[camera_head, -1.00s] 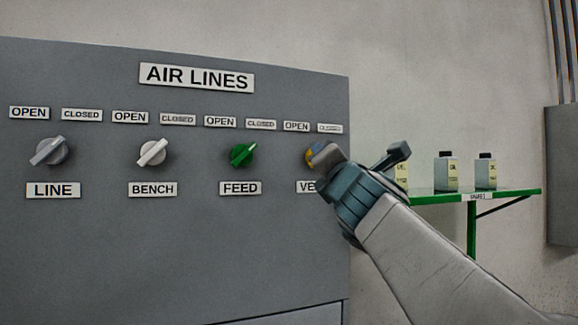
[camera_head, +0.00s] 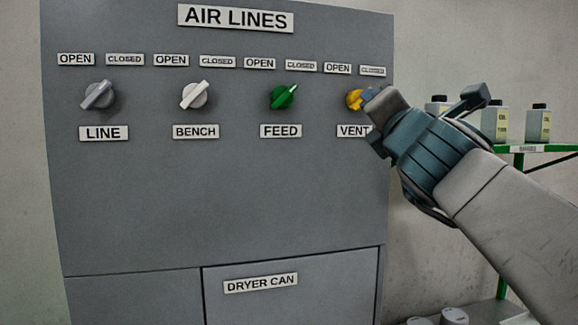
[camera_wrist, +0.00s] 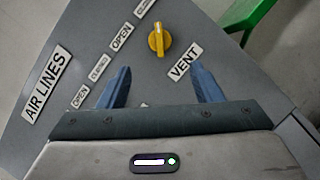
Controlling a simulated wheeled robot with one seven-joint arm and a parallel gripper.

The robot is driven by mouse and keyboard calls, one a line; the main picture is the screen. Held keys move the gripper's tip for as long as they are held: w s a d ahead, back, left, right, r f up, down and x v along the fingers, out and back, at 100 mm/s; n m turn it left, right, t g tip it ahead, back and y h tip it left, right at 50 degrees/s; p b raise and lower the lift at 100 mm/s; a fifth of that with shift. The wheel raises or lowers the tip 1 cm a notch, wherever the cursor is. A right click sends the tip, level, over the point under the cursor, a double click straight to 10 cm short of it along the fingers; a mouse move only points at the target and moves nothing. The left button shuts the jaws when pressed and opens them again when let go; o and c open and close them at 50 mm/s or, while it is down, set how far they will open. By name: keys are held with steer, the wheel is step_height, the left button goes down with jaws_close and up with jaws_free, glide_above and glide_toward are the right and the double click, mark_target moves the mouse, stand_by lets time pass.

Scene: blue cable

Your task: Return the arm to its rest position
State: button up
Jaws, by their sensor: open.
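My gripper (camera_head: 368,97) is at the right of the grey air-lines panel (camera_head: 220,200), just in front of the yellow VENT knob (camera_head: 354,100), partly covering it. In the wrist view the two blue fingers (camera_wrist: 160,88) are spread apart with nothing between them. The yellow knob (camera_wrist: 159,42) lies beyond the fingertips, clear of both, its handle roughly upright in that picture. My arm reaches in from the lower right of the head view.
The LINE (camera_head: 99,96), BENCH (camera_head: 194,95) and green FEED (camera_head: 283,96) knobs sit in a row to the left. A green shelf (camera_head: 545,148) with several bottles (camera_head: 538,125) stands behind my arm. A DRYER CAN door (camera_head: 290,300) is below.

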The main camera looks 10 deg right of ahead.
steer(key=w+a+f+n+g+y, duration=0.1)
steer(key=a+f+n+g+y, duration=0.15)
steer(key=a+f+n, duration=0.45)
steer(key=a+f+n+g+y, duration=0.2)
steer(key=a+f+n+y, duration=0.15)
steer(key=f+n, duration=0.7)
steer(key=w+a+f+n+g+y, duration=0.15)
steer(key=a+f+n+y, duration=0.35)
steer(key=n, duration=0.7)
steer(key=s+d+f+n+g+h, duration=0.1)
steer(key=s+f+n+g+h, duration=0.1)
steer(key=s+f+n, duration=0.3)
steer(key=s+d+f+n+g+h, duration=0.1)
steer(key=s+f+n+g, duration=0.4)
steer(key=f+n, duration=0.3)
steer(key=s+d+f+n+g+h, duration=0.1)
steer(key=s+f+n, duration=0.4)
steer(key=f, duration=0.8)
steer(key=n+g+h, duration=0.1)
steer(key=g, duration=0.1)
steer(key=shift+s+d+f+g+h, duration=0.15)
steer(key=shift+s+f+g+h, duration=0.1)
steer(key=shift+s+g+h, duration=0.05)
